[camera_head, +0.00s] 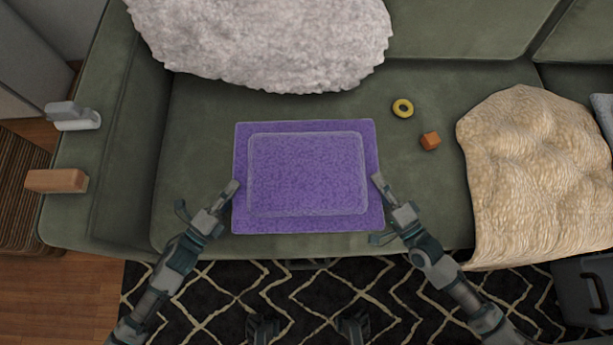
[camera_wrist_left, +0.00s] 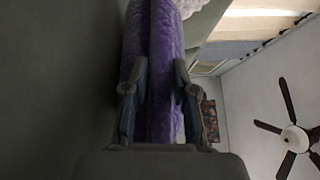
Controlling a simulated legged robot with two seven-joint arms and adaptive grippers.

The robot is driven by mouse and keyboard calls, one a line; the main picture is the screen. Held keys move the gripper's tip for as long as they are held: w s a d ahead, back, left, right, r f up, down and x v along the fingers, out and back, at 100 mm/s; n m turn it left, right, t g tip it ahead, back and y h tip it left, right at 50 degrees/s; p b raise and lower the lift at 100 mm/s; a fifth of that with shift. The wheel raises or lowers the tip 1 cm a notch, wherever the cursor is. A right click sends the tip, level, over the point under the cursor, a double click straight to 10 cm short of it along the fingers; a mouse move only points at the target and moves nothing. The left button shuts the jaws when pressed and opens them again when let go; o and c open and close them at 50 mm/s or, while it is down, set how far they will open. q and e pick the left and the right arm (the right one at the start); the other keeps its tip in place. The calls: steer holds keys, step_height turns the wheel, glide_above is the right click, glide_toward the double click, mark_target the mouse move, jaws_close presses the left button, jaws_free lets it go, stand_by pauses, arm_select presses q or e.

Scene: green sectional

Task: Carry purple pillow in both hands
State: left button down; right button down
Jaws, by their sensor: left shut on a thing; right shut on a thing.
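The purple pillow (camera_head: 307,175) is a flat rectangle over the front of the green sofa seat in the head view. My left gripper (camera_head: 232,188) is at its left edge and my right gripper (camera_head: 379,182) is at its right edge. In the left wrist view the pillow (camera_wrist_left: 163,50) runs between the two fingers of my left gripper (camera_wrist_left: 160,75), which are shut on its edge. My right gripper is shut on the opposite edge; its fingertips are small in the head view. I cannot tell whether the pillow's underside touches the seat.
A fluffy grey-white cushion (camera_head: 265,40) lies behind the pillow. A wooden block (camera_head: 57,181) and a grey-white object (camera_head: 74,117) are on the left armrest.

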arm_select(q)
steer(key=shift+f, duration=0.3)
arm_select(e)
steer(key=shift+f, duration=0.25)
arm_select(q)
steer(key=c, duration=0.9)
jaws_free()
arm_select(e)
steer(key=c, duration=0.9)
jaws_free()
arm_select(q)
steer(key=v, duration=1.1)
steer(key=shift+s+a+f, duration=0.15)
steer(key=shift+s, duration=0.15)
steer(key=shift+s+a, duration=0.1)
arm_select(e)
steer(key=shift+s+d, duration=0.15)
steer(key=shift+s, duration=0.05)
steer(key=v, duration=1.1)
steer(key=shift+s+d, duration=0.1)
steer(key=shift+s, duration=0.1)
steer(key=shift+f, duration=0.1)
